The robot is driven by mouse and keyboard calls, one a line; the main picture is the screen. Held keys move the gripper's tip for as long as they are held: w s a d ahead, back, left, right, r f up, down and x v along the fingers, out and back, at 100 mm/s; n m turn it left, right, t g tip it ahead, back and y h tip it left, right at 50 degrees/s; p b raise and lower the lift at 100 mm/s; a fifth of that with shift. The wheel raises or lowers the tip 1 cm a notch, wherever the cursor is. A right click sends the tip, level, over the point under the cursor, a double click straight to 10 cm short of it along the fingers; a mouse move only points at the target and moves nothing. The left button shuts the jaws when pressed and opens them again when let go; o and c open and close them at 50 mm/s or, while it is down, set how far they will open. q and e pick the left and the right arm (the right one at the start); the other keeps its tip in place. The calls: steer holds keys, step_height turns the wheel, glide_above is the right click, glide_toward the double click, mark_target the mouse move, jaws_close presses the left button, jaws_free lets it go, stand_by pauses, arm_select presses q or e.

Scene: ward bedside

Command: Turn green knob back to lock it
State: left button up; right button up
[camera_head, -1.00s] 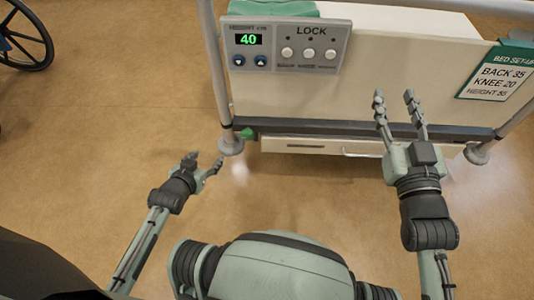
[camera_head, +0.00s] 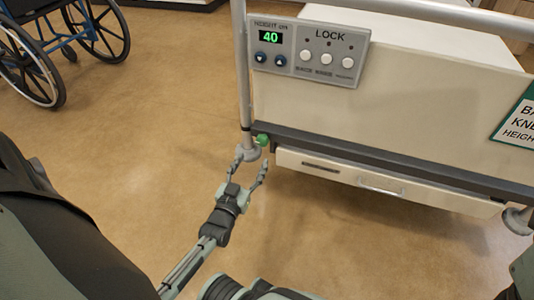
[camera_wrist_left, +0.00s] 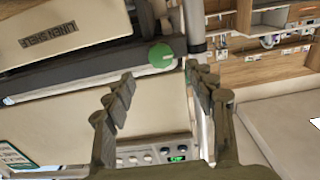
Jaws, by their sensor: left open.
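The green knob (camera_head: 262,139) sits at the lower left corner of the bed end, beside the bed's left post. It also shows in the left wrist view (camera_wrist_left: 161,55), on the end of a dark rail. My left gripper (camera_head: 251,168) is open and empty, just below and in front of the knob in the head view. In the left wrist view its fingers (camera_wrist_left: 160,78) are spread, with the knob ahead between their tips and apart from them. My right gripper is out of view.
The control panel (camera_head: 309,50) on the bed end reads 40 and has LOCK buttons. A drawer (camera_head: 390,182) is under the rail. A wheelchair (camera_head: 62,50) is at the upper left; the floor between is clear.

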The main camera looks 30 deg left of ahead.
mark_target(261, 144)
arm_select(q)
steer(key=b+x, duration=0.2)
steer(key=x, duration=0.5)
steer(key=shift+w+a, duration=0.1)
steer(key=shift+w, duration=0.2)
steer(key=c, duration=1.2)
